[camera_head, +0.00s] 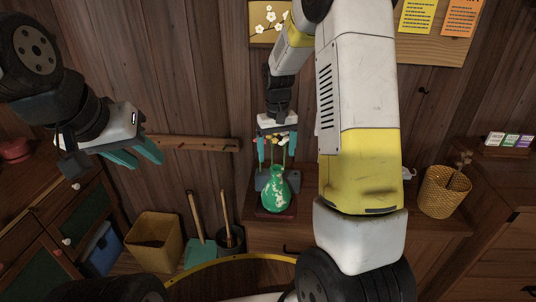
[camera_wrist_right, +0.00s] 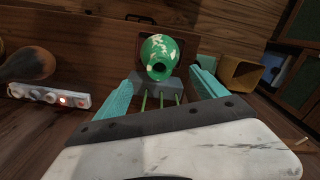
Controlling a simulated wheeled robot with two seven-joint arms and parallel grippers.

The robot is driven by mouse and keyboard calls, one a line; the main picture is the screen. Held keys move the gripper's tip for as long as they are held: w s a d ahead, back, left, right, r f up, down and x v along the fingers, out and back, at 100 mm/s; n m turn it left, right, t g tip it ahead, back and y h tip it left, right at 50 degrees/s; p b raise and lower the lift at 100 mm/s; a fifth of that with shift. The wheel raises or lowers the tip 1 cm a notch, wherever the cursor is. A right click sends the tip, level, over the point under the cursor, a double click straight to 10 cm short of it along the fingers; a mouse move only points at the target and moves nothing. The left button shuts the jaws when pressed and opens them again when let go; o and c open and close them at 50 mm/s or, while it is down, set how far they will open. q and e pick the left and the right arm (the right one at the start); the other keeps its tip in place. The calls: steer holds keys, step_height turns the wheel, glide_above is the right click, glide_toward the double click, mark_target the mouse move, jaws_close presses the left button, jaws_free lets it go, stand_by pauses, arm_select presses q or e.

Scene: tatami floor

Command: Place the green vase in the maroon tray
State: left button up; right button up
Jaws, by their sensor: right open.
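The green vase (camera_head: 275,192), with pale patches, stands upright on the maroon tray (camera_head: 262,213) on a wooden cabinet top. The vase (camera_wrist_right: 158,50) and a dark red part of the tray (camera_wrist_right: 194,48) also show in the right wrist view. My right gripper (camera_head: 277,158) is open behind and above the vase, its teal fingers apart. In the right wrist view, the vase lies beyond the open fingertips (camera_wrist_right: 165,83), not gripped. My left gripper (camera_head: 143,158) is at the left, in the air away from the vase, with its teal fingers apart and nothing between them.
A grey block (camera_wrist_right: 155,84) with thin green stems stands close to the vase, near my right fingers. A woven basket (camera_head: 443,192) stands at the right. A yellowish bin (camera_head: 154,240) and a teal dustpan (camera_head: 199,252) are at lower left. A power strip (camera_wrist_right: 50,95) lies left.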

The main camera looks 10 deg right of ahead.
steer(key=s+r+t+y, duration=0.1)
steer(key=s+r, duration=0.4)
steer(key=r, duration=0.2)
steer(key=s+r+t, duration=0.2)
steer(key=s+r, duration=0.3)
steer(key=r, duration=0.2)
steer(key=s+a+r+t, duration=0.1)
steer(key=s+r, duration=0.1)
steer(key=s, duration=0.5)
steer(key=s+a+r+t+y, duration=0.1)
steer(key=s+r+t, duration=0.1)
steer(key=s, duration=0.5)
steer(key=shift+s+r+m, duration=0.15)
steer(key=shift+r+m, duration=0.15)
steer(key=shift+r, duration=0.1)
